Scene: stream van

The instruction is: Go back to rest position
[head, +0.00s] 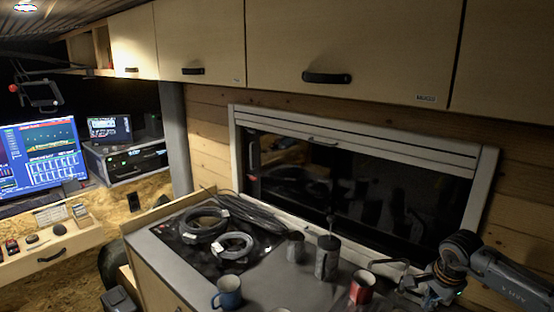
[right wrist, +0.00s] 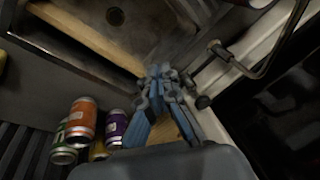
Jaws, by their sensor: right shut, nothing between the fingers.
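My right arm comes in from the right edge of the head view. Its gripper (head: 418,292) is at the right end of the counter, near the window and to the right of a red mug (head: 362,287). In the right wrist view the blue-grey fingers (right wrist: 160,78) are shut with nothing between them. They are above the sink area, close to a faucet (right wrist: 232,58). My left gripper is in neither view.
The counter (head: 262,287) holds coiled cables (head: 232,245), a blue mug (head: 228,292) and a dark canister (head: 327,256). Cabinets (head: 350,50) hang above the window (head: 350,180).

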